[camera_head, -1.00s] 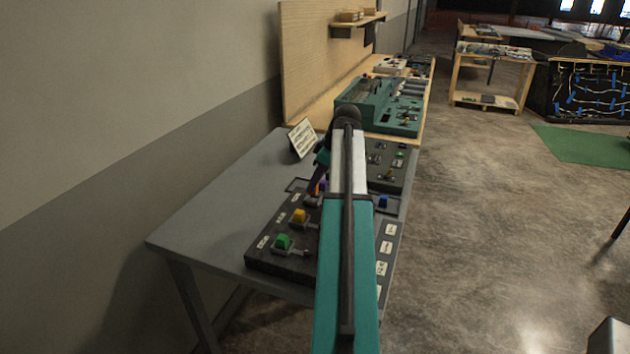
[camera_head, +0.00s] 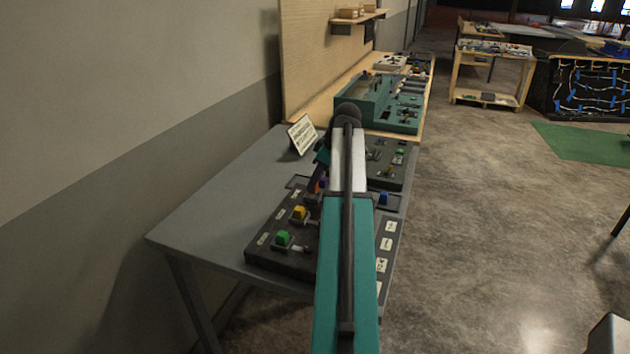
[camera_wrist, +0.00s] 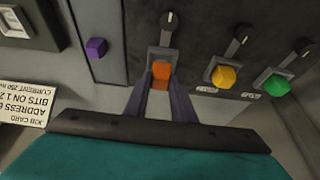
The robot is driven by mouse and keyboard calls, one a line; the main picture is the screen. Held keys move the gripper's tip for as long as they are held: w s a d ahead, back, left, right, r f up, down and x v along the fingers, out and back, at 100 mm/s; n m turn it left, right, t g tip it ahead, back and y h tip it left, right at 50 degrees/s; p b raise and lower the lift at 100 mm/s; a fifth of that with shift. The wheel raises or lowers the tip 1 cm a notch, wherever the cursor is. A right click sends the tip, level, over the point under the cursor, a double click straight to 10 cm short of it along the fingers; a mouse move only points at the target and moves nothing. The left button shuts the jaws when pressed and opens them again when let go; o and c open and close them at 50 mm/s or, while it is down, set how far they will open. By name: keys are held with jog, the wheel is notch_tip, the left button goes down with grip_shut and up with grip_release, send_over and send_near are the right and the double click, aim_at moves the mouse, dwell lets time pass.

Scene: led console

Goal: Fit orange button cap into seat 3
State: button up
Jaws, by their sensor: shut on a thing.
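The orange button cap (camera_wrist: 161,73) sits between the fingertips of my gripper (camera_wrist: 161,84) in the wrist view. My gripper is shut on it. The cap overlaps a grey seat plate (camera_wrist: 163,53) below a black knob; I cannot tell whether it is in the seat or just above it. No seat number is readable there. In the head view my gripper (camera_head: 315,184) is low over the dark console (camera_head: 262,260), partly hidden by my arm, with a speck of orange at its tip.
A yellow cap (camera_wrist: 224,75) and a green cap (camera_wrist: 277,85) sit in neighbouring seats to the right in the wrist view. A purple cap (camera_wrist: 96,47) is to the left. A job card (camera_head: 302,134) stands on the grey table (camera_head: 205,215), whose left part is clear.

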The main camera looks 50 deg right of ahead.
jog(key=shift+f+b, duration=0.4)
jog(key=shift+f, duration=0.7)
dwell(1.7)
jog(key=o, duration=1.1)
jog(key=shift+o, duration=0.2)
jog(key=shift+r, duration=0.15)
jog(key=b+v, duration=0.2)
jog(key=v, duration=1.1)
jog(key=shift+r, duration=0.25)
jog(key=shift+s, duration=0.1)
